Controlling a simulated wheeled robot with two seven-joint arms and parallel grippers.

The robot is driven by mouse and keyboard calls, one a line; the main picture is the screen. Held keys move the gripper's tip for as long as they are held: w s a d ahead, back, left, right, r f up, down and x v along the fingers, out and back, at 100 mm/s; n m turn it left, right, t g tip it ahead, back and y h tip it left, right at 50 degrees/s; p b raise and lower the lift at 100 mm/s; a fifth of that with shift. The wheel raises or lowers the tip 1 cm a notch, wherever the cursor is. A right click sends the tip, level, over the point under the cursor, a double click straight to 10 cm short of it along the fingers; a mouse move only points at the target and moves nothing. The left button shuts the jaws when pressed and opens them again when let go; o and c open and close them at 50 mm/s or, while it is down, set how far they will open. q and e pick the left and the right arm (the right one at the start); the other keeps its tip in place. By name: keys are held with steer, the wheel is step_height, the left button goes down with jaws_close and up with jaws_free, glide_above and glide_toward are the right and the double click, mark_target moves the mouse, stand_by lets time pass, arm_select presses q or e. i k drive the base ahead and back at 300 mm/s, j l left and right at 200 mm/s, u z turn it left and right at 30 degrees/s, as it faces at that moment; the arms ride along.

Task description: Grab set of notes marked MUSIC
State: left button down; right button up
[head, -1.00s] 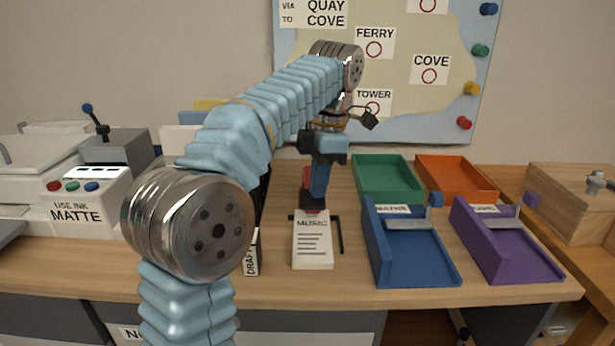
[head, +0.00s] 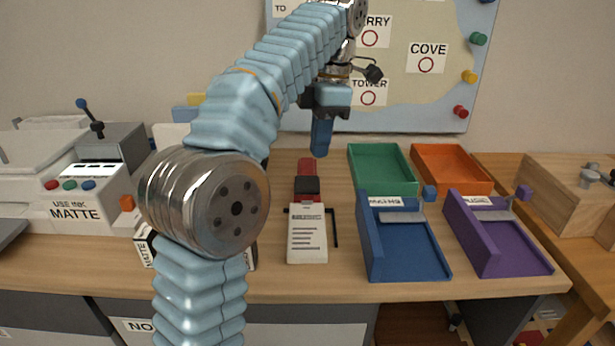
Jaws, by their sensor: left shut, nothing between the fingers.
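The set of notes (head: 307,240) is a white pad with printed lines. It lies on the desk, left of the blue tray; its heading is blurred now, but read MUSIC in the earlier frame. A red and black piece (head: 307,183) sits at its far end, and I cannot tell whether it is fixed to the notes. My left gripper (head: 321,140) is shut and empty, pointing down above and behind the notes, apart from them. My right gripper is not in view.
A blue tray (head: 408,262) and a purple tray (head: 505,250) stand right of the notes. Green (head: 377,150) and orange (head: 440,152) trays are behind them. A printer-like machine (head: 90,205) stands at left. My left arm hides part of the desk.

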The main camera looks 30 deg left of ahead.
mark_target(306, 241)
steer(key=k, duration=1.5)
